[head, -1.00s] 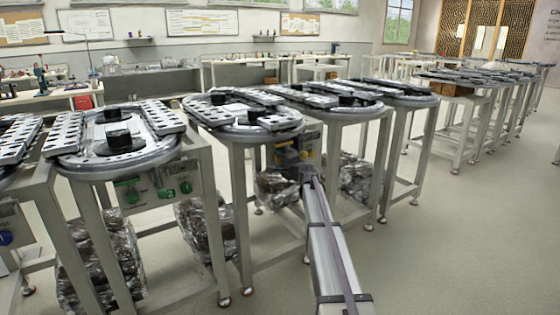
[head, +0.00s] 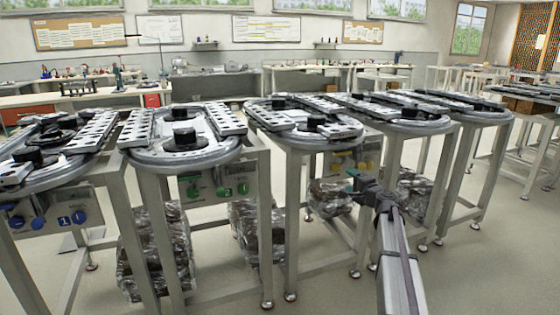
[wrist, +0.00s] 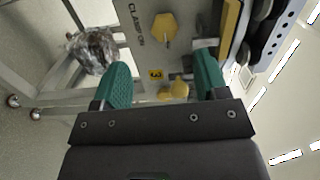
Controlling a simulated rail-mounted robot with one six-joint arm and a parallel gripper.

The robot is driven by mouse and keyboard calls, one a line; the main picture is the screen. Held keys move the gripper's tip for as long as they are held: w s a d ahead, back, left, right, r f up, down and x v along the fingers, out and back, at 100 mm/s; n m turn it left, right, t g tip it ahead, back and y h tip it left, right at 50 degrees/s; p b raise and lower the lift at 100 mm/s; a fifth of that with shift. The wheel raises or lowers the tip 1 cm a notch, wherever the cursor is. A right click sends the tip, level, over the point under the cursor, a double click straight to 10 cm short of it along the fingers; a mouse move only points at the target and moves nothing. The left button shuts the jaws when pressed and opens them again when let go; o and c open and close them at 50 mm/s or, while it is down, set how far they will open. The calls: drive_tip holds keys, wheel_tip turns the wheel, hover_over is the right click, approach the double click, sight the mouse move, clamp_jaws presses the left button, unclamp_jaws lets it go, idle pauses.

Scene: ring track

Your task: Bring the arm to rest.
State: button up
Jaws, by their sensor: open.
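My gripper (head: 356,183) is in the head view, at the end of my arm, which reaches up from the lower right. It appears just below the panel with yellow knobs (head: 345,163), on the front of a ring track table. In the wrist view my gripper (wrist: 163,78) shows two green fingers spread apart, with nothing held between them. Beyond them is the grey panel (wrist: 150,55) marked 3, with yellow knobs (wrist: 165,27). The gap between fingertips and panel is hard to judge.
Ring track tables stand in a row, one with green knobs (head: 194,192) and one with blue knobs (head: 78,216). Wrapped bundles (head: 155,255) lie beneath them. Workbenches (head: 210,85) line the back wall. Bare floor (head: 480,270) is open at the lower right.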

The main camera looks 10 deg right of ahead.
drive_tip(key=s+a+f+n+g+y, duration=0.1)
drive_tip(key=s+a+f+n+g, duration=0.45)
drive_tip(key=s+a, duration=0.3)
drive_tip(key=s+a+f+n+g+y, duration=0.1)
drive_tip(key=s+a+f+n+g, duration=0.45)
drive_tip(key=s+a+f, duration=0.35)
drive_tip(key=s+a+f+n+g+h, duration=0.1)
drive_tip(key=s+a+g+h, duration=0.1)
drive_tip(key=s+a, duration=0.35)
drive_tip(key=s+a+n+g+h, duration=0.2)
drive_tip(key=s, duration=0.7)
drive_tip(key=s+a+f+n+g+h, duration=0.1)
drive_tip(key=s+a+g+h, duration=0.1)
drive_tip(key=s+a, duration=0.35)
wheel_tip(320, 180, up, 32)
drive_tip(key=d+p, duration=0.2)
drive_tip(key=p, duration=3)
drive_tip(key=shift+s+d, duration=0.2)
drive_tip(key=shift+s, duration=0.1)
